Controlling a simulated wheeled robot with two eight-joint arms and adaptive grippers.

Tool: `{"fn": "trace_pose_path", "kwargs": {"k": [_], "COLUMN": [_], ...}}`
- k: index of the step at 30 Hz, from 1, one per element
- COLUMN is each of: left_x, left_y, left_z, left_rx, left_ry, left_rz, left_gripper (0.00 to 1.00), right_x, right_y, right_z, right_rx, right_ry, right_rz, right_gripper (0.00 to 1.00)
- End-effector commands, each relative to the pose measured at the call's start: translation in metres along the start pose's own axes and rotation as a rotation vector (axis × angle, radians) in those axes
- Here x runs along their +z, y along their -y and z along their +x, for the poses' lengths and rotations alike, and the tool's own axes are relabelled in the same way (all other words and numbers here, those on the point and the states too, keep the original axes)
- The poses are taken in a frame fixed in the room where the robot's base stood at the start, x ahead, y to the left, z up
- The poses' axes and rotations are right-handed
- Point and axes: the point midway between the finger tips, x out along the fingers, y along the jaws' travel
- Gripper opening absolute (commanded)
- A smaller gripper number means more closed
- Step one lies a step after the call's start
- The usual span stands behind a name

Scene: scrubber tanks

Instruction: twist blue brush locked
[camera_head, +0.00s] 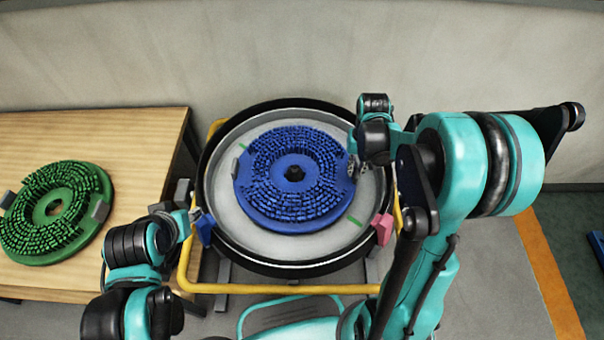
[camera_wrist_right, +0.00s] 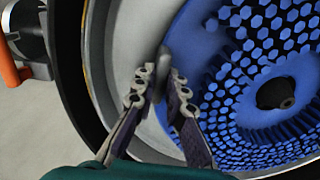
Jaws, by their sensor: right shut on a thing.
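The blue brush (camera_head: 292,172) lies bristles up inside a round grey tank (camera_head: 222,215) with a black rim. A dark hub shows at its centre. A grey lug (camera_head: 235,168) stands on its left edge. My right gripper (camera_head: 357,168) is at the brush's right edge. In the right wrist view its fingers (camera_wrist_right: 160,95) are closed around another grey lug (camera_wrist_right: 163,66) on the brush's edge (camera_wrist_right: 178,60). My left gripper (camera_head: 190,215) is at the tank's left rim, beside a blue tab (camera_head: 205,230); its fingers are too small to read.
A green brush (camera_head: 55,205) lies on a wooden table (camera_head: 120,140) at left. A yellow frame (camera_head: 270,289) surrounds the tank. A pink tab (camera_head: 383,229) sits at the tank's right rim. Green marks (camera_head: 355,221) show on the tank floor. A wall stands behind.

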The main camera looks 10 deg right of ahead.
Motion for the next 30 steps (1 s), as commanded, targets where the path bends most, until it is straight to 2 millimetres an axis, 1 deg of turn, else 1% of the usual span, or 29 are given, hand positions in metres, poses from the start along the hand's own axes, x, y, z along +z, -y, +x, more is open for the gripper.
{"fn": "trace_pose_path", "kwargs": {"k": [18, 30], "left_x": [0.0, 0.0], "left_y": [0.0, 0.0], "left_z": [0.0, 0.0], "left_rx": [0.0, 0.0], "left_ry": [0.0, 0.0], "left_rz": [0.0, 0.0], "left_gripper": [0.32, 0.32], "right_x": [0.024, 0.027], "right_y": [0.001, 0.001], "right_z": [0.0, 0.0], "right_rx": [0.002, 0.002], "right_ry": [-0.001, 0.0], "right_rz": [0.131, 0.148], "right_gripper": [0.0, 0.0]}}
